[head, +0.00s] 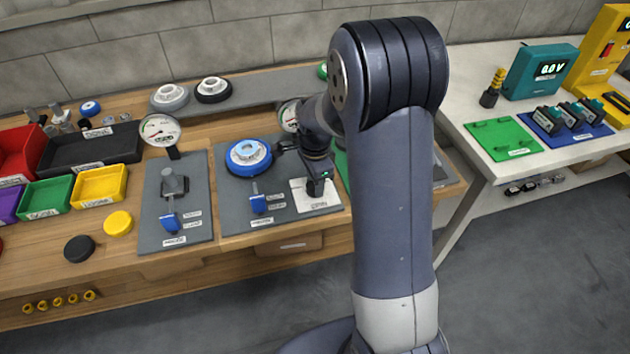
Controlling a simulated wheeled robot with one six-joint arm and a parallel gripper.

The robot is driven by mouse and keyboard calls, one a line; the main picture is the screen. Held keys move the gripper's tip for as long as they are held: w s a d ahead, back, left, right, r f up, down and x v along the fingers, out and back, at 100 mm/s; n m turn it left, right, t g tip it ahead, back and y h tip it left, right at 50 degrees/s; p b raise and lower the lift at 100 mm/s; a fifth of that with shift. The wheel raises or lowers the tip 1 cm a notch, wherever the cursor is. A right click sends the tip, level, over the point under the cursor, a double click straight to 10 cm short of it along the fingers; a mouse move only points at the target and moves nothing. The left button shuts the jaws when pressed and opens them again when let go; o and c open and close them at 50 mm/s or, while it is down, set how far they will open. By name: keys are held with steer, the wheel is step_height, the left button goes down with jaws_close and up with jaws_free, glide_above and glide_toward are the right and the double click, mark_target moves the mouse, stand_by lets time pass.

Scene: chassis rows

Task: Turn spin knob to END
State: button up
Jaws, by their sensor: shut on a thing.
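The white plate (325,204) lettered SPIN lies on the right part of a grey board (233,190). My gripper (318,188) points down at this plate from above and is shut on the spin knob. The knob itself is hidden by the gripper. Its pointer direction and an END mark cannot be made out at this size.
On the same board, left of my gripper, are a blue wheel (249,155) and a blue-handled lever (258,204). A gauge (289,116) stands close behind my wrist. Another lever board (187,225) with a gauge (160,130) is further left. My arm hides part of the bench.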

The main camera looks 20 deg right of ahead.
steer(key=shift+m, duration=0.5)
steer(key=o, duration=1)
steer(key=shift+r, duration=0.1)
step_height(320, 180, up, 11)
steer(key=shift+f, duration=0.25)
step_height(320, 180, down, 11)
steer(key=shift+r, duration=0.15)
stand_by(0.4)
steer(key=shift+r, duration=0.15)
